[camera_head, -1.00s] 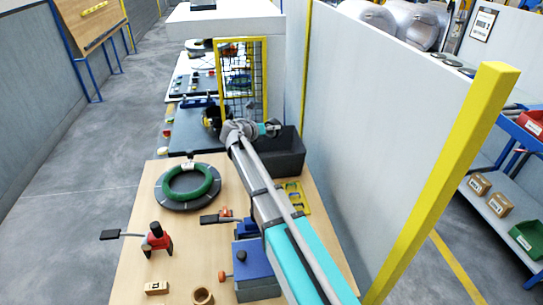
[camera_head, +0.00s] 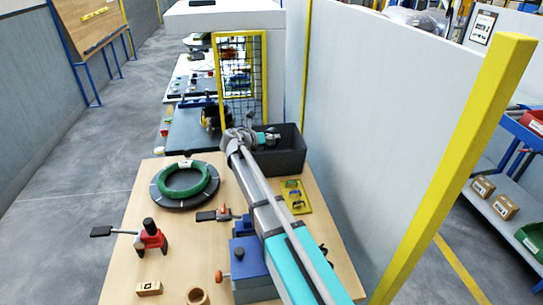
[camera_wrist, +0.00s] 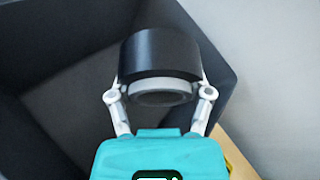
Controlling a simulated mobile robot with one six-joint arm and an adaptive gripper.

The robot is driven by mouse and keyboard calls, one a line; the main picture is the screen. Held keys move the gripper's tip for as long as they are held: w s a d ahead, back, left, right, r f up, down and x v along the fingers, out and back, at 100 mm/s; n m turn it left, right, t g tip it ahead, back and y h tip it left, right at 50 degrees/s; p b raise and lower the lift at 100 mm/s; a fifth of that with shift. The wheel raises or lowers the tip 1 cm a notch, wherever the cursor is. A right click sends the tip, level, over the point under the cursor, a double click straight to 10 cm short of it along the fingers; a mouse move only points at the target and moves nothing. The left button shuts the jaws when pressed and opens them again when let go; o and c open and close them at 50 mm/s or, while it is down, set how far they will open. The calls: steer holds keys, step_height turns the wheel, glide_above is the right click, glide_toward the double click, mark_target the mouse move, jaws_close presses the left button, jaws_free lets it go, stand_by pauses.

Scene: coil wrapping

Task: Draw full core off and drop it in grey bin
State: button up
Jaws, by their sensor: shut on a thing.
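My gripper (camera_wrist: 160,82) is shut on the full core (camera_wrist: 160,50), a short dark cylinder with a grey ring at its near end. The fingers sit on either side of it. The dark grey bin (camera_wrist: 60,100) lies behind the core in the wrist view, and its inner walls and floor show. In the head view the grey bin (camera_head: 286,162) stands at the far right corner of the table, beside the white partition. My gripper (camera_head: 268,138) is above its opening there. The core is not clear in that view.
A green coil (camera_head: 184,181) lies on a dark round plate on the wooden table (camera_head: 190,240). A red and black hand tool (camera_head: 151,238), a blue block unit (camera_head: 252,268) and a yellow plate (camera_head: 296,197) are also on the table. A yellow mesh guard (camera_head: 240,78) stands beyond.

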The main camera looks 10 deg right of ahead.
steer(key=o, duration=1.3)
steer(key=shift+r, duration=0.15)
